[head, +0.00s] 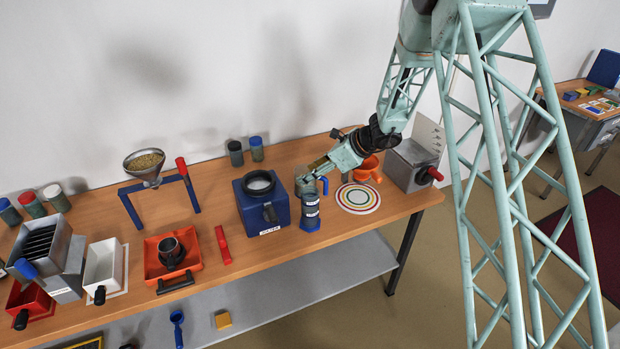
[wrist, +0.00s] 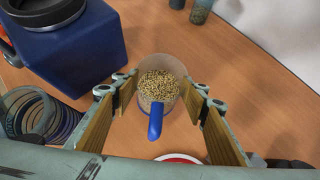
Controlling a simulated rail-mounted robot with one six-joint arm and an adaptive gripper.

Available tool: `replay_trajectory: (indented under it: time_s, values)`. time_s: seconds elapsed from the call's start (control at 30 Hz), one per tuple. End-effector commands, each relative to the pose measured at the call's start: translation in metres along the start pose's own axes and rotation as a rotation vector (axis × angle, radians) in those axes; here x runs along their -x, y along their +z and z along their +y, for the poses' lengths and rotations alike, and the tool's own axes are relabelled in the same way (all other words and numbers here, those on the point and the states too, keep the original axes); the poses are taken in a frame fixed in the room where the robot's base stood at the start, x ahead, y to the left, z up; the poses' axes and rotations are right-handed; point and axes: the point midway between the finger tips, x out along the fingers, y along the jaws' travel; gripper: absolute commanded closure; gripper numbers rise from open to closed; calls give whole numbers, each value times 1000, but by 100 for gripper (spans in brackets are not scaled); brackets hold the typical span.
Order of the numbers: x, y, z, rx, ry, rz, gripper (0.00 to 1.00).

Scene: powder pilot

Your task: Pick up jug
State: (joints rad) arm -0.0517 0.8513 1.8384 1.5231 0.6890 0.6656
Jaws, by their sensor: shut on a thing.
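The jug (wrist: 160,84) is a clear cup with a blue handle, holding tan grains. In the wrist view it sits upright between my fingers, its handle toward the camera. In the head view the jug (head: 304,187) is partly hidden under my gripper, beside the blue box. My gripper (head: 318,166) reaches down to it from the right. In the wrist view my gripper (wrist: 159,92) has its tan-padded fingers on either side of the jug, shut on it. I cannot tell whether its base touches the table.
A blue box (head: 262,210) with a round opening stands close left. A blue ribbed cylinder (head: 310,212) stands in front. A ringed round mat (head: 357,199) lies right, with an orange vessel (head: 368,171) and grey machine (head: 413,166) beyond. A funnel stand (head: 145,166) is farther left.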

Motion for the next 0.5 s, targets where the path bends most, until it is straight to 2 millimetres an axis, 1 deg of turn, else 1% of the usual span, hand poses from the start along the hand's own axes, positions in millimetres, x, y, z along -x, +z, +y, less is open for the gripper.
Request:
replay_trajectory:
  time_s: [0.27,0.5]
  values:
    - [13,14,-1,3,-1,-2,85]
    - [34,35,-1,3,-2,-2,85]
